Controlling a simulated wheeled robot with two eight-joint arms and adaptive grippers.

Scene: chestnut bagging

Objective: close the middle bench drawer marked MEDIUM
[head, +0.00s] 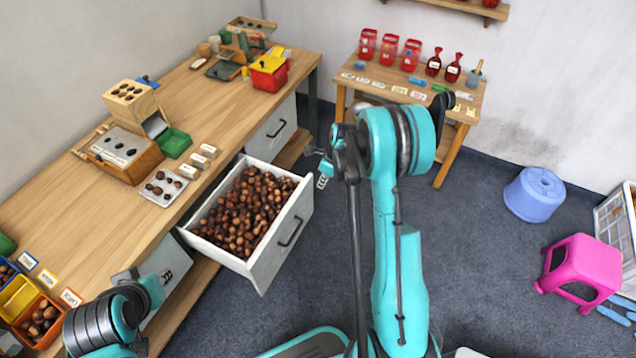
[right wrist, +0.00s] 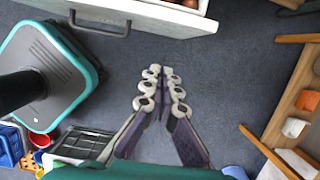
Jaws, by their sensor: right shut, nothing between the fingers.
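The middle bench drawer (head: 272,262) is pulled well out from the bench and full of brown chestnuts (head: 243,212). Its white front has a dark handle (head: 290,231); no MEDIUM mark can be read. In the right wrist view the drawer front (right wrist: 160,14) and handle (right wrist: 100,26) run along the top. My right gripper (head: 322,170) is just beyond the drawer's front right corner, apart from it. Its fingers (right wrist: 163,74) are shut and empty over the floor. My left gripper (head: 166,275) is low beside the bench, near the drawer's left side; its fingers are unclear.
A closed drawer (head: 270,128) is farther along the wooden bench (head: 40,205). A small table (head: 352,82) with red containers stands at the back. A blue stool (head: 535,194) and pink stool (head: 582,262) stand right. Carpet (head: 480,270) is clear between.

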